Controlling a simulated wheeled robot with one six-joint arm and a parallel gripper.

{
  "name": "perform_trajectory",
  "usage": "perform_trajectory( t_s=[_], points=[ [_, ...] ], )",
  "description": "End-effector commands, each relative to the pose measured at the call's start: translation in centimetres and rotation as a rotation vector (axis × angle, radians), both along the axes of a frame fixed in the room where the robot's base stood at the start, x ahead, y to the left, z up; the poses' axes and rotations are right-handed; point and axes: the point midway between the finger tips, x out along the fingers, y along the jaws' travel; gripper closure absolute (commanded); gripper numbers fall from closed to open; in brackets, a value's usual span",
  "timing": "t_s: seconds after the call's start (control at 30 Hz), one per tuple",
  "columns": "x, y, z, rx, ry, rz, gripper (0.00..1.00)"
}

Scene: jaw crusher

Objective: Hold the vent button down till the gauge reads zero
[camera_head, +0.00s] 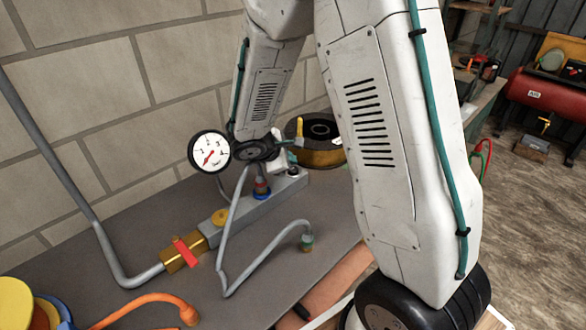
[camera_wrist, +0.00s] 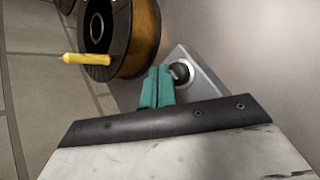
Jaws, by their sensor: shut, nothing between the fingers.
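The round white gauge (camera_head: 209,152) stands left of my arm in the head view, with a red needle; its numbers are too small to read. A grey block (camera_head: 288,184) lies on the bench below it. In the wrist view, the block's end (camera_wrist: 203,82) carries a small dark round button in a pale ring (camera_wrist: 180,72), which looks like the vent button. My gripper (camera_wrist: 157,84) is shut and empty, its teal fingers just left of the button. I cannot tell whether they touch it. In the head view my arm largely hides the gripper.
A black-and-orange spool (camera_wrist: 137,38) with a yellow-handled tool (camera_wrist: 86,58) is close by. Grey pipes and an orange hose (camera_head: 150,303) cross the bench.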

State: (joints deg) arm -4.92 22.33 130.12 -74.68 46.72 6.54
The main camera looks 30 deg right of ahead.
Motion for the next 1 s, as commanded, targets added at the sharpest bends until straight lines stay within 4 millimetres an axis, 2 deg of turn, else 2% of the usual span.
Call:
perform_trajectory(
  t_s=[0.17,0.67,1.0],
  points=[
    [0.0,0.0,0.2,0.000,-0.001,0.000,1.00],
    [0.0,0.0,4.6,0.000,-0.002,-0.001,1.00],
    [0.0,0.0,5.0,0.000,0.001,0.001,1.00]
  ],
)
